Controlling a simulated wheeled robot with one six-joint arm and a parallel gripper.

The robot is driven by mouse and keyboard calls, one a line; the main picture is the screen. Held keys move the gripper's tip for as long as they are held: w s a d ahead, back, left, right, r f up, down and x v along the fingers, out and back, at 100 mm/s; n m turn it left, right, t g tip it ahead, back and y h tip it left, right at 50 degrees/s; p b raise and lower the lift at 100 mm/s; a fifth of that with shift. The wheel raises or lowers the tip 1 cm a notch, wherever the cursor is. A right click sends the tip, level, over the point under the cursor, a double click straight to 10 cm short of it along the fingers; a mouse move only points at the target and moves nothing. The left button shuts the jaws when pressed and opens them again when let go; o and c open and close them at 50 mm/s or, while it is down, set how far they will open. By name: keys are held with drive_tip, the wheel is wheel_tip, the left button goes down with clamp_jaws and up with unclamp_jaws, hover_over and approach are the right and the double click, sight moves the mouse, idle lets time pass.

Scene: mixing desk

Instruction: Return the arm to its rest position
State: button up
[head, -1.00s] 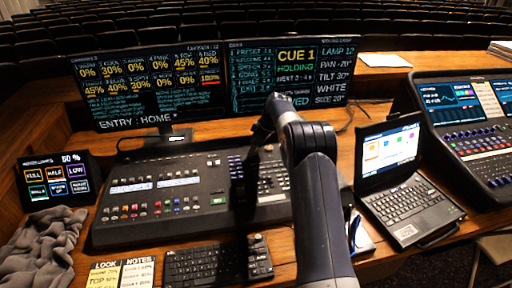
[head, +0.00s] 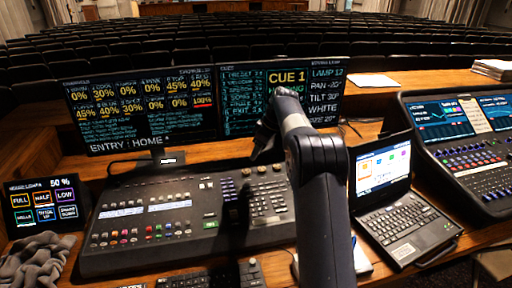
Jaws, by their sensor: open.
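My arm rises from the bottom of the head view, right of centre, bends near the right monitor and folds down toward the desk. My gripper (head: 259,152) is at its far end, small, dark and partly hidden by my own arm. It appears open, with nothing seen in it, and hangs above the back part of the mixing console (head: 140,228). A dark shadow lies across the console's keys below it.
Two monitors (head: 140,110) stand behind the console. A cue tablet (head: 45,203) and grey cloth (head: 38,258) are at left. An open laptop (head: 405,220) and second console (head: 470,165) are at right, close to my arm. A keyboard (head: 205,279) lies in front.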

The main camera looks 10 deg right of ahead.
sight(247, 171)
drive_tip(key=p+x, duration=0.1)
drive_tip(key=x, duration=0.9)
drive_tip(key=shift+a+f, duration=0.1)
drive_tip(key=shift+f, duration=0.3)
drive_tip(key=shift+w, duration=0.1)
